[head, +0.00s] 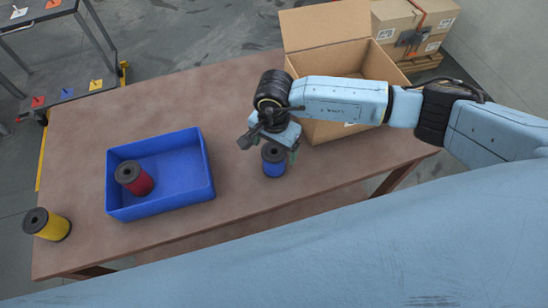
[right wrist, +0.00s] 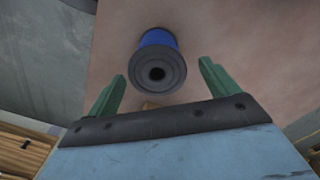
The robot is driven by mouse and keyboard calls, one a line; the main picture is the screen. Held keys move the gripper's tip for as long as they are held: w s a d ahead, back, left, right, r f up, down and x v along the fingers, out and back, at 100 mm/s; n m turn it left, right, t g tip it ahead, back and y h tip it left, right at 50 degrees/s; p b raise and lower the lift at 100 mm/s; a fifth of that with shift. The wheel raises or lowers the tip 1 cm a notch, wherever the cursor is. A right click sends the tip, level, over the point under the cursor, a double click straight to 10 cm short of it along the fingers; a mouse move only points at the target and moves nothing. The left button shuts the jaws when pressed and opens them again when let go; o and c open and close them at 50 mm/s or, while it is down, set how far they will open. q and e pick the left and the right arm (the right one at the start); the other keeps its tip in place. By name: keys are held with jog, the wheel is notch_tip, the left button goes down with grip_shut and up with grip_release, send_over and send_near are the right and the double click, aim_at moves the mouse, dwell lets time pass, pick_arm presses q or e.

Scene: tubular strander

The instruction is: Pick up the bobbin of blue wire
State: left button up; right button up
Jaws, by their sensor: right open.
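The bobbin of blue wire (head: 274,161) stands upright on the brown table, right of the blue tray. It has dark grey flanges with a hole in the top one. In the right wrist view the bobbin (right wrist: 158,64) shows ahead of and between the two green fingers. My right gripper (head: 272,148) is over the bobbin in the head view and partly covers it. In the right wrist view my right gripper (right wrist: 161,88) is open, with nothing held between its fingers. My left gripper is not in view.
A blue tray (head: 163,208) holds a red bobbin (head: 134,178). A yellow bobbin (head: 47,224) stands at the table's left end. An open cardboard box (head: 325,131) stands behind my right arm. The table (head: 100,125) is clear behind the tray. A rack (head: 85,93) stands at the far left.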

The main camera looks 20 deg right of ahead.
jog(key=f, duration=0.5)
jog(key=shift+s+a, duration=0.1)
jog(key=shift+s, duration=0.1)
jog(key=c, duration=1.3)
